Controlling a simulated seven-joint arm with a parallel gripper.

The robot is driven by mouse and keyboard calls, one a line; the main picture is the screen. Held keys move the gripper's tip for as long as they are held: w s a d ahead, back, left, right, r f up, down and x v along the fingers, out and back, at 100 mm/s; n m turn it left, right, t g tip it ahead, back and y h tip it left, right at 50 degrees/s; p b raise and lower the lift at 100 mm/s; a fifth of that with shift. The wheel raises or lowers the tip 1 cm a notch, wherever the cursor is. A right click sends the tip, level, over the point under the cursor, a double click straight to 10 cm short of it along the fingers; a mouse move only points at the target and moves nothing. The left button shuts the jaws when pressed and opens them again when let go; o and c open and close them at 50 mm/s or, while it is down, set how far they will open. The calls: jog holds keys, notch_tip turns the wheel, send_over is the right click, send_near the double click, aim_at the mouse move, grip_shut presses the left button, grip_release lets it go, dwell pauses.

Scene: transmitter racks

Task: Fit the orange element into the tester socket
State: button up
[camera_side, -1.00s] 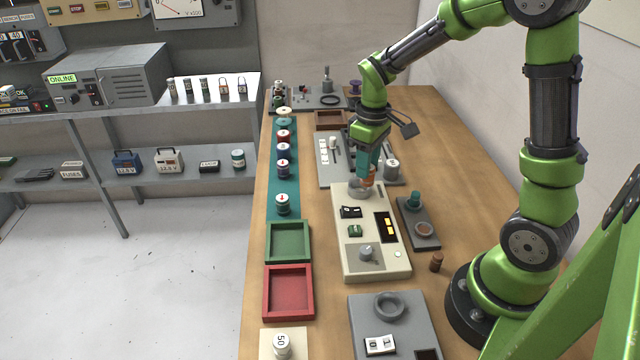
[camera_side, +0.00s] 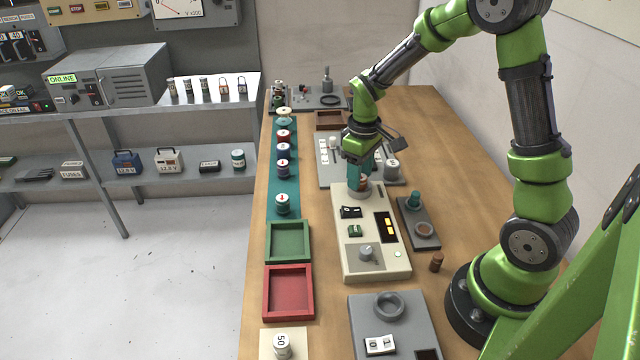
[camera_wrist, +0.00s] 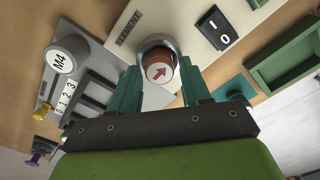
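The orange element (camera_wrist: 159,70) is a short orange-brown cylinder with a white top marked by a red arrow. In the side view its body (camera_side: 362,183) shows just under my fingertips. It stands over or inside the round grey tester socket (camera_wrist: 156,43) on the cream tester (camera_side: 344,262); how deep it sits is hidden. In the wrist view the arrow points to the upper right. My gripper (camera_side: 357,177) points down at the socket.
A grey panel (camera_side: 325,172) with a knob marked M4 (camera_wrist: 62,59) stands behind the tester. A dark grey block (camera_side: 413,212) with a teal piece stands to its right. Green (camera_side: 287,258) and red (camera_side: 290,313) trays lie to its left. A brown cylinder (camera_side: 436,262) stands near my base.

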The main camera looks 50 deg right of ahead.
jog(key=shift+o, duration=0.7)
notch_tip(320, 180, up, 11)
jog(key=s+a+r+m+t+y, duration=0.2)
jog(key=s+a+r+m+t, duration=0.3)
jog(key=s+a, duration=0.6)
notch_tip(320, 180, up, 2)
jog(key=shift+s+a+r+t, duration=0.25)
jog(key=shift+s+a+t, duration=0.15)
jog(key=shift+s+t, duration=0.6)
jog(key=shift+w, duration=0.1)
